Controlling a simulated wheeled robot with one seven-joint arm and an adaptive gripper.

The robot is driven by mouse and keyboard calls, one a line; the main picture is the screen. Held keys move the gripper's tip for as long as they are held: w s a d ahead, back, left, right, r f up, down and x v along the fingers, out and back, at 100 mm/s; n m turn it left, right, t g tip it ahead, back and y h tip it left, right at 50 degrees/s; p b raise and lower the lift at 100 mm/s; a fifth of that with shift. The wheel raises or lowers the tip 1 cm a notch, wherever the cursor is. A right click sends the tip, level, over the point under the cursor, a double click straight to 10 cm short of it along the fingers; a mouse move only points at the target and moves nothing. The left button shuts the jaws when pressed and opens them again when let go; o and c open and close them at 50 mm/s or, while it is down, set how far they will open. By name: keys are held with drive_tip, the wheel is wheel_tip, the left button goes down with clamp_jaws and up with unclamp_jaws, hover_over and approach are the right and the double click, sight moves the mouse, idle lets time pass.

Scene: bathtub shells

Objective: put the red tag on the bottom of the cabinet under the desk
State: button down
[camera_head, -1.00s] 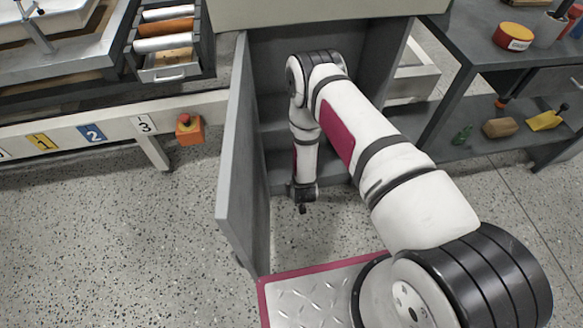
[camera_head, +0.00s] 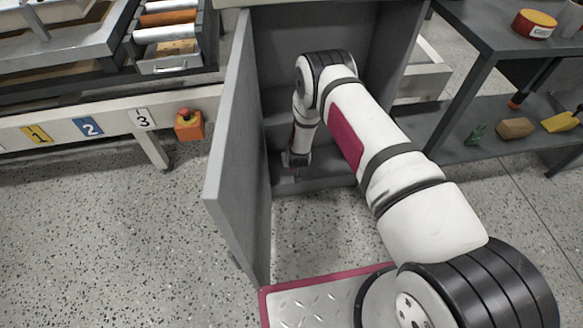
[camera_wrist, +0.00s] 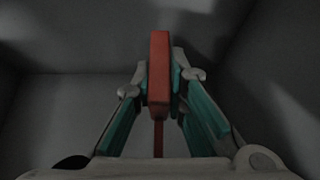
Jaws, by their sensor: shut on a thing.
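The red tag (camera_wrist: 159,72) stands out between my fingertips in the wrist view, with a thin red strip below it. My gripper (camera_wrist: 160,88) is shut on it, one finger on each side. In the head view my gripper (camera_head: 296,172) is small and dark, low inside the open grey cabinet (camera_head: 262,60), near its bottom panel (camera_head: 325,183). The tag cannot be made out there. In the wrist view dim grey cabinet walls surround the tag. Whether the tag touches the bottom cannot be told.
The cabinet door (camera_head: 232,150) stands open on the left of my arm. A dark shelf unit (camera_head: 480,60) stands at the right. An orange box with a red button (camera_head: 188,124) is at the left, beside the numbered bench edge (camera_head: 60,130). Speckled floor lies clear at left.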

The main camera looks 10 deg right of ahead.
wheel_tip(320, 180, down, 4)
drive_tip(key=shift+r+b, duration=0.25)
drive_tip(key=shift+b, duration=0.55)
drive_tip(key=shift+w, duration=0.15)
drive_tip(key=shift+f, duration=0.2)
drive_tip(key=c, duration=1.6)
unclamp_jaws()
